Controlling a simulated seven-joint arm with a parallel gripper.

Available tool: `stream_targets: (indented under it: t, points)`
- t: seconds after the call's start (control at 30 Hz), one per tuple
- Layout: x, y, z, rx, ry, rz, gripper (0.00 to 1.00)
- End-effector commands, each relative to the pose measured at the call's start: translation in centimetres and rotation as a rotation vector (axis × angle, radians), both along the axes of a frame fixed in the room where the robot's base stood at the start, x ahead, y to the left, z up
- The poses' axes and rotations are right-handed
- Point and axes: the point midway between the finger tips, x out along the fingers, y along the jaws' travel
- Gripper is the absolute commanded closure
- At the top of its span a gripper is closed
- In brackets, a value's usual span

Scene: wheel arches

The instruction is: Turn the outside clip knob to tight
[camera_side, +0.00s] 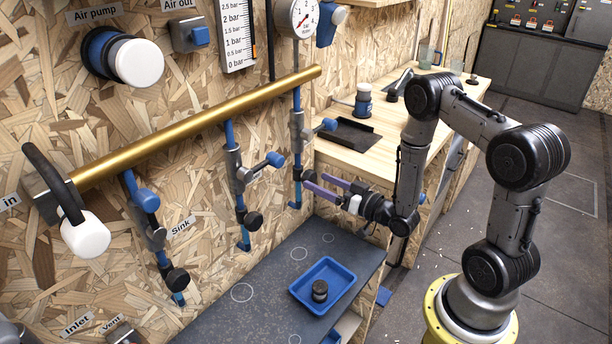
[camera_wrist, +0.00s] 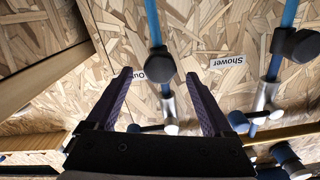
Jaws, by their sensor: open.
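The outside clip knob is a round black knob (camera_side: 308,175) on the rightmost blue pipe (camera_side: 297,190) below the brass manifold. In the wrist view the knob (camera_wrist: 160,66) appears between and just beyond my fingertips, beside a partly covered label starting "Ou". My gripper (camera_side: 315,183) has purple fingers and is open and empty at this pipe. It also shows in the wrist view (camera_wrist: 158,74), one finger on each side of the knob's line. I cannot tell whether a finger touches the knob, nor whether the knob stands at tight.
The brass manifold (camera_side: 190,128) runs along the wall. The shower pipe's black knob (camera_side: 254,221) and the sink pipe's knob (camera_side: 178,280) are to the left. A wooden bench (camera_side: 350,152) is close on the right. A blue tray (camera_side: 347,271) with a black round part sits on the dark table.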

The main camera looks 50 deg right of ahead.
Motion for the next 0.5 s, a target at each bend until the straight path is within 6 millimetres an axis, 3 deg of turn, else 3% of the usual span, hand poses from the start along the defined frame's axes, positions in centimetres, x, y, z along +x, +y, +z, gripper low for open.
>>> stream_targets:
  t: [0.2, 0.5]
  points:
    - [-4.0, -0.1, 0.0, 0.001, 0.001, -0.005, 0.14]
    - [-5.8, 0.0, 0.0, 0.001, 0.000, -0.001, 0.14]
